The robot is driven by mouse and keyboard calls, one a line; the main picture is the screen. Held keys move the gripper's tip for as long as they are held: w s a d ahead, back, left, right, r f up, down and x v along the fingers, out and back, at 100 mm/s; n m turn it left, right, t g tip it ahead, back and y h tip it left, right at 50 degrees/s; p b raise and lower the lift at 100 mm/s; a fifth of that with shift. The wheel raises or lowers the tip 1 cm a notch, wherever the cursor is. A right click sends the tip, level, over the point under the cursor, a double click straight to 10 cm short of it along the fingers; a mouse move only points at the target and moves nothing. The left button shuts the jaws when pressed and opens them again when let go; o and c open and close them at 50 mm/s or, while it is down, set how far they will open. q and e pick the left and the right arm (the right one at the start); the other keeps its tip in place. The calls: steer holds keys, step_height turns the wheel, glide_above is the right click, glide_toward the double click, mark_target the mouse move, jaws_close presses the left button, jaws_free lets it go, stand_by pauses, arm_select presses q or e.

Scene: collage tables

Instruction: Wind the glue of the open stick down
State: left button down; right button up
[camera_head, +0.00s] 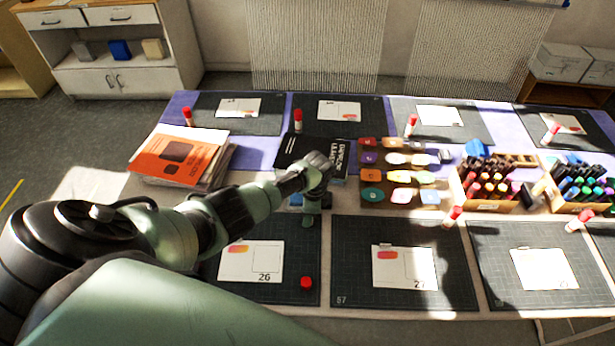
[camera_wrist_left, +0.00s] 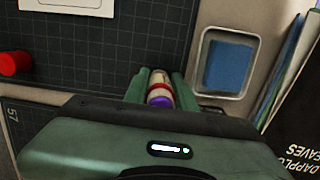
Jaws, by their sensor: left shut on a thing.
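My left gripper (camera_head: 312,218) is at the back edge of the mat with card 26. In the left wrist view the gripper (camera_wrist_left: 158,80) is shut on the open glue stick (camera_wrist_left: 159,90), which shows a pale body, a red band and a purple part between the fingers. In the head view the stick is hidden by the gripper, and I cannot tell how far its glue stands out. A red cap (camera_head: 306,282) lies apart from it on the mat; it also shows in the left wrist view (camera_wrist_left: 14,64). My right gripper is out of view.
A small tray (camera_wrist_left: 198,62) with a blue sponge (camera_wrist_left: 229,66) is close beside the gripper. A black book (camera_head: 345,152) lies behind it, and a book stack (camera_head: 178,155) is left. Capped glue sticks (camera_head: 453,216) stand by other mats. Marker boxes (camera_head: 490,205) are right.

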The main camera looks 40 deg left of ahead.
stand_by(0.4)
arm_select(q)
steer(key=n, duration=0.4)
steer(key=shift+s+d, duration=0.1)
steer(key=shift+d, duration=0.05)
steer(key=n, duration=0.4)
steer(key=shift+g+h+p, duration=0.3)
steer(key=shift+h+p, duration=0.1)
steer(key=n, duration=0.4)
steer(key=shift+d, duration=0.15)
steer(key=n+h+p, duration=0.1)
steer(key=n, duration=0.3)
steer(key=shift+n, duration=0.4)
steer(key=n+p, duration=0.1)
steer(key=n, duration=0.3)
steer(key=shift+d, duration=0.15)
steer(key=n, duration=0.3)
steer(key=shift+f+h, duration=0.1)
steer(key=shift+h, duration=0.2)
steer(key=n+t, duration=0.1)
steer(key=n, duration=0.4)
steer(key=shift+n, duration=0.4)
